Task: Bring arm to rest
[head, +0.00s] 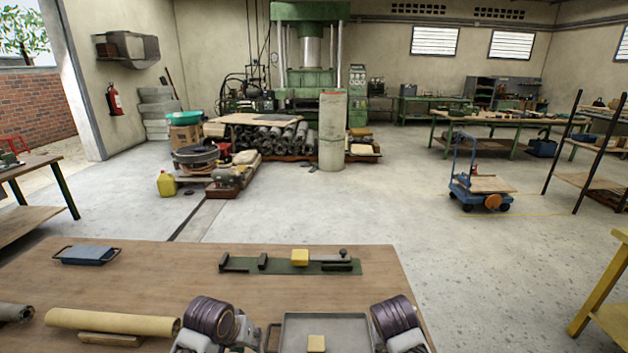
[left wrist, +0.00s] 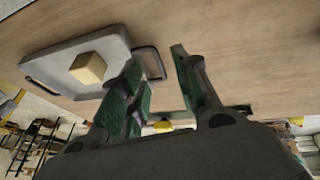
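My left gripper (head: 243,336) is at the front edge of the wooden table in the head view, left of a grey tray. My right arm (head: 397,318) comes in at the bottom, right of the tray. Its fingers cannot be made out.
The wooden table (head: 190,275) holds a blue tray (head: 87,255), a green fixture (head: 290,267) with a yellow block (head: 300,257) on it, a tan roll (head: 112,321) and a grey roll (head: 15,312). The grey tray (head: 327,322) lies between my arms. The table's middle is mostly clear.

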